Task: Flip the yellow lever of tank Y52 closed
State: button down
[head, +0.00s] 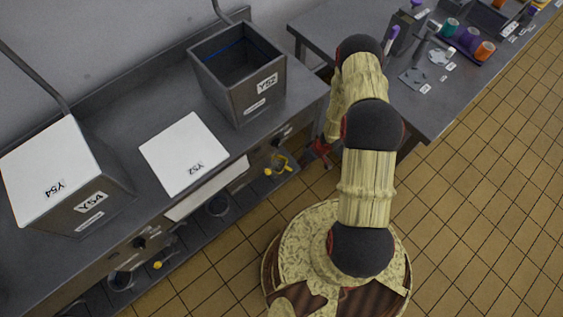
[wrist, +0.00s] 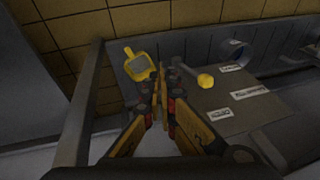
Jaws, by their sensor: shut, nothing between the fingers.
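Tank Y52 (head: 236,72) is an open grey square bin on the counter. Below its front edge, a yellow knob (head: 268,171) and a yellow loop (head: 282,160) show in the head view. In the wrist view, a yellow ball-ended lever (wrist: 205,81) is just right of my fingertips, beside a grey labelled panel (wrist: 225,105). A squarish yellow loop (wrist: 140,66) is to their left. My gripper (wrist: 168,82) is shut and empty, its tips between the two. Contact with the lever cannot be told. In the head view my gripper (head: 319,149) is beside the counter's front right, partly hidden by my arm.
A white lid marked Y52 (head: 184,155) lies on the counter (head: 120,130). Tank Y54 (head: 75,185) stands lidded at left. More valves (head: 158,264) line the front. A second table (head: 425,105) with tools and coloured pots is at right. The tiled floor (head: 490,190) is clear.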

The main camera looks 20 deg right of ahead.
aim_at(270, 173)
jog(key=w+a+r+t+y, duration=0.1)
jog(key=w+a+r+y, duration=0.1)
jog(key=w+a+r, duration=0.1)
jog(key=shift+w+a+m+t, duration=0.15)
jog(key=shift+w+m+t, duration=0.15)
jog(key=shift+w, duration=0.4)
jog(key=shift+f, duration=0.1)
jog(key=w+a+f+b, duration=0.2)
jog(key=a+f+b, duration=0.2)
jog(key=a+f, duration=0.4)
jog(key=shift+w+f, duration=0.25)
jog(key=shift+f, duration=0.6)
jog(key=shift+a, duration=0.3)
